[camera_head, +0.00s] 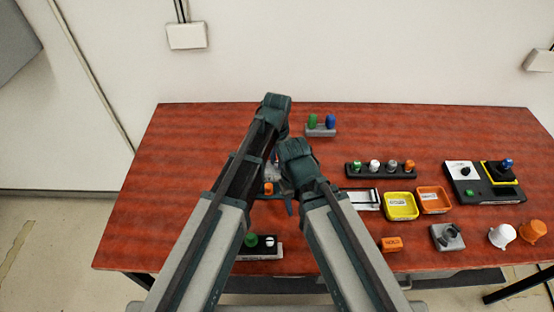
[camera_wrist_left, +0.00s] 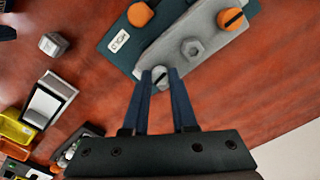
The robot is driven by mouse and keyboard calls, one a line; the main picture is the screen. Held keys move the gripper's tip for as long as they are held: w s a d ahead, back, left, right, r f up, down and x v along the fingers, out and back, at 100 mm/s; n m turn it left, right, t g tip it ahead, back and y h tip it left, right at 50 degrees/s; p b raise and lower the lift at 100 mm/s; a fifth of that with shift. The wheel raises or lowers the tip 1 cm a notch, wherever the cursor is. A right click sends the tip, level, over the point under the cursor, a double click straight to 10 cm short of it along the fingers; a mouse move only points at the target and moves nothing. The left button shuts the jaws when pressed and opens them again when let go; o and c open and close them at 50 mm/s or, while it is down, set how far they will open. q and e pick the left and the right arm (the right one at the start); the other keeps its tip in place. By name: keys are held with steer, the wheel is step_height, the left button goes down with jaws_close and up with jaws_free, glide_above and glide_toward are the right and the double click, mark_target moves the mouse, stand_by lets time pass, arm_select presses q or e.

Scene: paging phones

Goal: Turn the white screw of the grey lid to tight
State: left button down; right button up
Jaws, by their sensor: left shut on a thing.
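In the left wrist view, the grey lid (camera_wrist_left: 212,40) lies on a dark teal base plate (camera_wrist_left: 118,38). The white screw (camera_wrist_left: 159,75), with a dark slot across its head, sits at the lid's near end, between my left fingertips. My left gripper (camera_wrist_left: 165,76) is shut on it. A grey hex nut (camera_wrist_left: 192,47) is in the lid's middle and an orange slotted screw (camera_wrist_left: 232,18) at its far end. In the head view my arms hide most of this assembly; an orange knob (camera_head: 268,188) shows between them. My right gripper cannot be made out there.
A yellow tray (camera_head: 401,214), an orange tray (camera_head: 434,207) and a black rack of pegs (camera_head: 350,172) stand right of my arms. A black panel (camera_head: 503,194) and two cups (camera_head: 501,236) are farther right. A green-knobbed unit (camera_head: 251,240) is at the front. The table's left side is clear.

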arm_select(q)
steer(key=shift+m, duration=0.9)
steer(key=c, duration=0.7)
jaws_free()
steer(key=shift+r, duration=0.15)
arm_select(e)
steer(key=shift+r, duration=0.15)
arm_select(q)
step_height(320, 180, up, 14)
steer(key=p, duration=1.4)
steer(key=shift+f, duration=0.2)
arm_select(e)
step_height(320, 180, up, 14)
steer(key=shift+f, duration=0.2)
arm_select(q)
steer(key=shift+f, duration=0.1)
